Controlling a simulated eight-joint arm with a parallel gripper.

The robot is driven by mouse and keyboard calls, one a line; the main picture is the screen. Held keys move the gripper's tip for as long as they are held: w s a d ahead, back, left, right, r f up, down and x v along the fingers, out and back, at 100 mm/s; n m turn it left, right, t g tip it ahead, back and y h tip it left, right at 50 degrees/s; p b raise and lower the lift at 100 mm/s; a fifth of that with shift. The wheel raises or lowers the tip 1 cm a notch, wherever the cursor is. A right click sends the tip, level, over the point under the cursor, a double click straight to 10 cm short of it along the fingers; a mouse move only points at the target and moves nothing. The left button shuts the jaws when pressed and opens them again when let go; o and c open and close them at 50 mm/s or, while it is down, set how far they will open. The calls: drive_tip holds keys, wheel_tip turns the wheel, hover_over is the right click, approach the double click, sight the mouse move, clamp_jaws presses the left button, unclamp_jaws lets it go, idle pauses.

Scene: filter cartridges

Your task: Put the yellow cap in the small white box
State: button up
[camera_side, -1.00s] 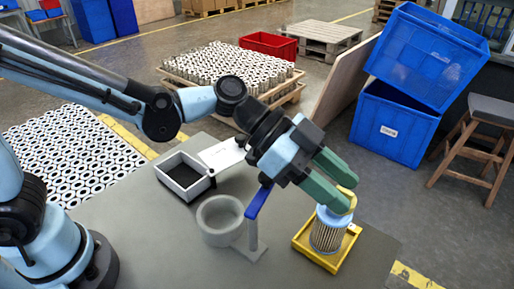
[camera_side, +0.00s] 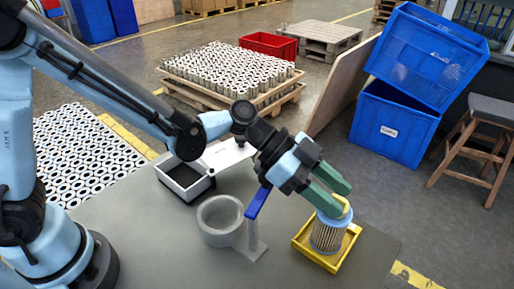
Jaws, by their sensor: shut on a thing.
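The yellow cap (camera_side: 340,205) sits at the top of a pleated filter cartridge (camera_side: 327,236) with a light blue upper rim. The cartridge stands in a yellow tray (camera_side: 301,246) at the right of the table. My gripper (camera_side: 338,198), with green fingers, reaches down from the upper left and is shut on the yellow cap. The fingers partly hide the cap. I cannot tell whether the cap is clear of the cartridge. The small white box (camera_side: 207,184) with a dark inside stands open at the back left of the table, away from my gripper.
A grey ring-shaped holder (camera_side: 203,234) stands mid-table. Beside it, a post with a blue top (camera_side: 258,203) rises close to my gripper. The table's front left is clear.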

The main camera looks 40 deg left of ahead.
drive_tip(key=shift+f, duration=0.2)
drive_tip(key=o, duration=1)
drive_tip(key=v, duration=1.1)
drive_tip(key=shift+o, duration=0.5)
drive_tip(key=shift+a+r, duration=0.3)
drive_tip(key=shift+a, duration=0.15)
